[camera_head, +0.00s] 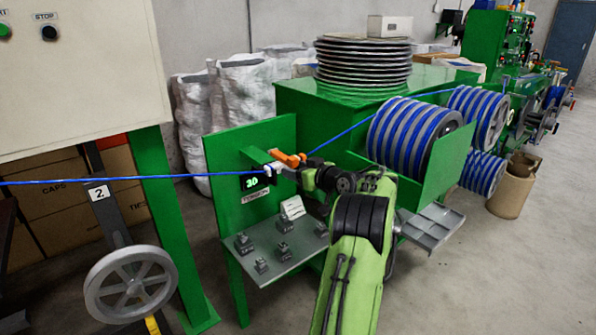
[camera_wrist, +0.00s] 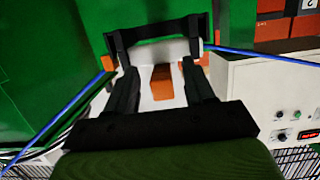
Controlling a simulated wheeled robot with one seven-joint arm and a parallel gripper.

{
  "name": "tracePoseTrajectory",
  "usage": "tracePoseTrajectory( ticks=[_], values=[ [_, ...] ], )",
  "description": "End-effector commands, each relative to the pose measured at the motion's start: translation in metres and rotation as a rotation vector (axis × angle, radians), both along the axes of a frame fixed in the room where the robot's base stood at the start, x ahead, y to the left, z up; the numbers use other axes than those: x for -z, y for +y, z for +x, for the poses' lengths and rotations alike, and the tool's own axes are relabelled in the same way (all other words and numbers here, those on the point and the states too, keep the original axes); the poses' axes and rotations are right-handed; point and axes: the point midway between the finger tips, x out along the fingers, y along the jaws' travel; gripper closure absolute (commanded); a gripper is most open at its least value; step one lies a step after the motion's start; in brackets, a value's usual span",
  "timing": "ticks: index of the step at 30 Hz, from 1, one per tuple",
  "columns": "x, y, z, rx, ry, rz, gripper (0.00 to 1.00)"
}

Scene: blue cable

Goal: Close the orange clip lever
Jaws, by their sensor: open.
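The orange clip lever (camera_head: 288,158) shows in the head view just above the end of my arm, beside a white clip body (camera_head: 272,169) on the blue cable (camera_head: 215,175). In the wrist view, an orange piece of the lever (camera_wrist: 162,84) shows between the fingers of my gripper (camera_wrist: 158,70), with the white clip part (camera_wrist: 155,52) behind it. The gripper is open, with a finger on each side of the white and orange parts. I cannot tell whether the fingers touch them. The lever's full angle is partly hidden by my gripper.
A green panel (camera_head: 280,130) stands behind the clip, with a numeric display (camera_head: 254,181) below. A grey shelf (camera_head: 265,262) holds several small metal blocks. Striped cable reels (camera_head: 415,133) stand to the right. A white control box (camera_wrist: 275,100) shows at right in the wrist view.

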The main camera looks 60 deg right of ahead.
Motion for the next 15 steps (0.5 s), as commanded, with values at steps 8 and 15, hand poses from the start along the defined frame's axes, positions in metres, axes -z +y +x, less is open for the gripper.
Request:
tracePoseTrajectory(
  ticks=[8,15],
  values=[
    [-0.011,0.008,-0.036,0.007,-0.001,-0.001,0.47],
    [-0.027,0.028,-0.1,0.007,-0.002,-0.001,0.47]
  ],
)
